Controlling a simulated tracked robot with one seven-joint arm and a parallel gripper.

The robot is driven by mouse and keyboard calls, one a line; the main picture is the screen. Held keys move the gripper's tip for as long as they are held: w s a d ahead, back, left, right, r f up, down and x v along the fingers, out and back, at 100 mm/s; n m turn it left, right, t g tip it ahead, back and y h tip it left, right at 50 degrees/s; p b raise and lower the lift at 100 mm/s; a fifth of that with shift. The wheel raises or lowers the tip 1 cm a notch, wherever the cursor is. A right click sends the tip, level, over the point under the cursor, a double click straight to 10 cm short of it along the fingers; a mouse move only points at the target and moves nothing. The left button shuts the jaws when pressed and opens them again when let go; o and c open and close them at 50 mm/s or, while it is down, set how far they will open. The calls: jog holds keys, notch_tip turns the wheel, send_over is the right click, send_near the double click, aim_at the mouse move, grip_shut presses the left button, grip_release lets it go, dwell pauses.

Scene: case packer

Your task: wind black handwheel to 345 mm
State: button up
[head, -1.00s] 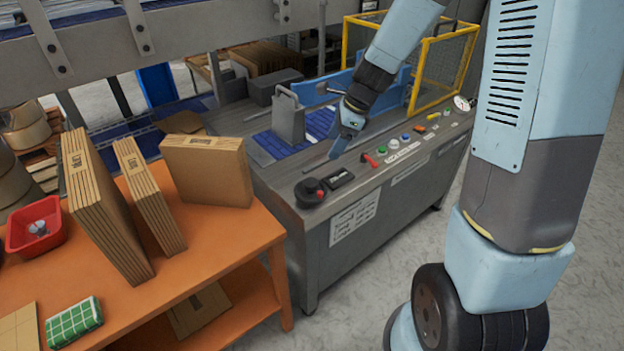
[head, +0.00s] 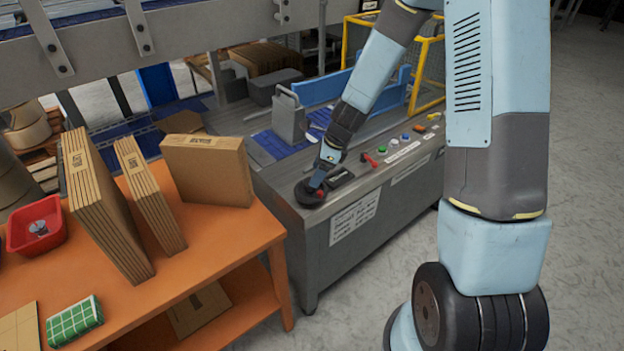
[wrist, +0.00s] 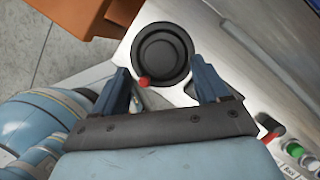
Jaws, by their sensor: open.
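The black handwheel (head: 309,193) lies flat on the near left corner of the grey machine top. In the wrist view the round black handwheel (wrist: 161,55) shows with a red knob (wrist: 144,82) at its lower edge. My gripper (head: 318,186) is down at the handwheel in the head view. In the wrist view its two blue fingers (wrist: 161,80) are apart, one at each side of the knob and the wheel's lower part. Nothing is held. The dark display (head: 341,179) beside the wheel is partly hidden by my gripper and its reading cannot be made out.
A red lever (head: 369,160) and several coloured buttons (head: 406,138) line the panel to the right. A grey upright block (head: 288,118) stands behind. The orange table (head: 232,240) with flat cartons (head: 207,169) is close on the left.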

aim_at(311, 188)
jog(key=shift+x, duration=2)
jog(key=c, duration=1)
jog(key=shift+s+a, duration=0.1)
jog(key=shift+a, duration=0.05)
